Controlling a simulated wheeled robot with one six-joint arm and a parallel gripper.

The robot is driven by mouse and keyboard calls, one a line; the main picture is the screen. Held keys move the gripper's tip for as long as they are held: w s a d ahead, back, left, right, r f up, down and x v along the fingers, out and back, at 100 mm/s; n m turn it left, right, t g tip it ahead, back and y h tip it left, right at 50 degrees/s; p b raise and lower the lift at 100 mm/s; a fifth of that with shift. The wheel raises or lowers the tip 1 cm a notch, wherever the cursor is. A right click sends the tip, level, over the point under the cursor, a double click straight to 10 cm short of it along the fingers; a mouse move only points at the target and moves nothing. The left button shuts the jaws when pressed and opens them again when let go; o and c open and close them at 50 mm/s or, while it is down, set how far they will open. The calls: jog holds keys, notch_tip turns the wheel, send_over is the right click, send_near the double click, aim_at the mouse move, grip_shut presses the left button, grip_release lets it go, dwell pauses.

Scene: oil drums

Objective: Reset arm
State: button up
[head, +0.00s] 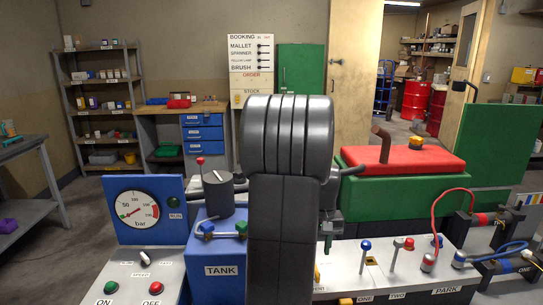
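My dark grey arm stands upright in the middle of the head view, its thick ribbed joint at the top and a broad link below. It covers the centre of the workbench. Small dark parts show just right of the link, beside the green box; I cannot tell whether they belong to my gripper. No fingertips can be made out, so I cannot see whether it is open or holds anything.
Close around my arm are a pressure gauge panel (139,209), a blue tank (217,262), a red-lidded green box (400,188) and a white lever panel (385,269). Shelves (100,95) and a drawer bench (183,123) stand behind. Red drums (415,100) show through the doorway.

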notch_tip(320, 180, down, 8)
jog(key=shift+f, duration=0.1)
jog(key=shift+r+n, duration=0.25)
jog(key=shift+n, duration=0.35)
